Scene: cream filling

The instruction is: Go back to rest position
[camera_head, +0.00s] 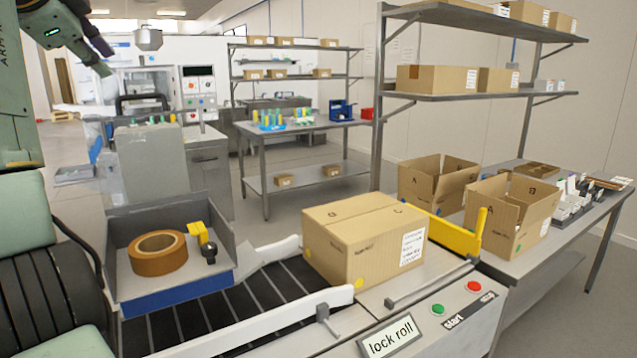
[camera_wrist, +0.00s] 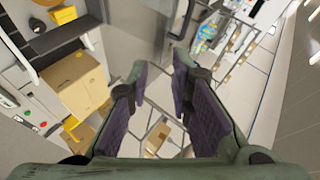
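My gripper (camera_head: 92,48) shows at the upper left of the head view, partly cut off by the picture's edge, raised and apart from everything on the conveyor. In the wrist view my gripper (camera_wrist: 159,68) has its two fingers spread with an empty gap between them. A closed cardboard box (camera_head: 352,243) sits on the conveyor table in the head view. It also shows at the left of the wrist view (camera_wrist: 76,82). No object is held.
A grey tray (camera_head: 128,285) holds a brown tape roll (camera_head: 158,253) and a yellow-and-black item (camera_head: 202,238). A control panel (camera_head: 455,310) is in front. Open boxes (camera_head: 437,185) stand on the right bench, with a shelf rack (camera_head: 480,95) above. Floor shows behind the conveyor.

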